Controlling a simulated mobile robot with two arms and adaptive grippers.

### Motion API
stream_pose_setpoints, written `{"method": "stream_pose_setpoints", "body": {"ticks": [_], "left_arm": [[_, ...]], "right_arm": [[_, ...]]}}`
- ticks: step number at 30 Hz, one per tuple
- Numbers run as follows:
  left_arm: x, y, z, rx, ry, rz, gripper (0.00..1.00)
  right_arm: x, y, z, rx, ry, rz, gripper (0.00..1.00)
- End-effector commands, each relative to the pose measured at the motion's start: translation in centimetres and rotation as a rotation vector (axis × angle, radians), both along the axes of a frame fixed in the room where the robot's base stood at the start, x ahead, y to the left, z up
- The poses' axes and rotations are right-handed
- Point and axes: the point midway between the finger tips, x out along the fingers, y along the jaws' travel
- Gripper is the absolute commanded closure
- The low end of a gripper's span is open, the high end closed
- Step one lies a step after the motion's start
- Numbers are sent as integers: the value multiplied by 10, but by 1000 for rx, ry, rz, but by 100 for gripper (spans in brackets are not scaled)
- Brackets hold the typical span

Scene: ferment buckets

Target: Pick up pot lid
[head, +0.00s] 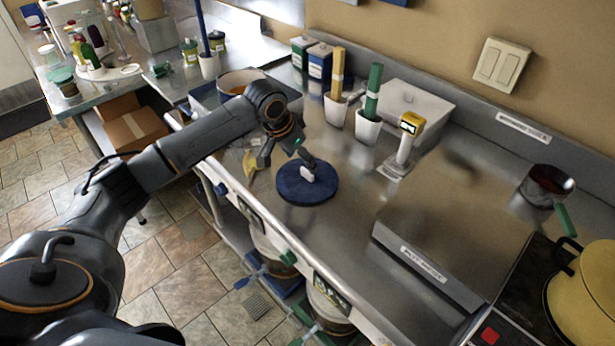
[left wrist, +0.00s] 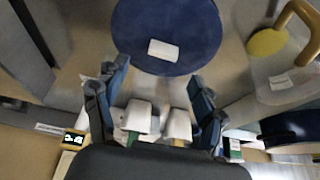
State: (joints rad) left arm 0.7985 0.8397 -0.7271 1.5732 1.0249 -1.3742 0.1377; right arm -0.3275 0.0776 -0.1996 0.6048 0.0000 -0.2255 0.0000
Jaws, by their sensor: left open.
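The pot lid (head: 303,193) is a round dark blue disc with a pale block-shaped handle (head: 308,174). It lies flat on the steel counter, near its front edge. My left gripper (head: 284,163) is over the counter at the lid's far left side, its fingers spread. In the left wrist view the lid (left wrist: 190,22) and its handle (left wrist: 163,49) show beyond the open fingers of my left gripper (left wrist: 155,100), with nothing held between them. The right gripper is not in view.
White cups (head: 368,128) with green and yellow items stand behind the lid. A yellow-headed device (head: 411,123) stands right of them. A raised steel plate (head: 455,225) and a yellow pot (head: 585,295) are to the right. A bowl (head: 240,80) stands behind my left arm.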

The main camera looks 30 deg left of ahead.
Motion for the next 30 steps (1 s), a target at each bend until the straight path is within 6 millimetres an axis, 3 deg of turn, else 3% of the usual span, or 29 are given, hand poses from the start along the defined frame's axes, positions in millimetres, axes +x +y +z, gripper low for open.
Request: {"method": "stream_pose_setpoints", "body": {"ticks": [9, 15, 23, 26, 30], "left_arm": [[11, -1, -27, 0, 4, 0, 30], [20, -3, -52, 2, 1, -1, 30], [22, -3, -57, 2, -2, -2, 30], [22, -3, -56, 2, -2, -1, 44], [22, -3, -56, 2, -2, -1, 73]], "right_arm": [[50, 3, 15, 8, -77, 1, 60], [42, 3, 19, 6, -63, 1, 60], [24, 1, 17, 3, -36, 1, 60], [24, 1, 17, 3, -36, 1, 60], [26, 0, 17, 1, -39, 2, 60]]}}
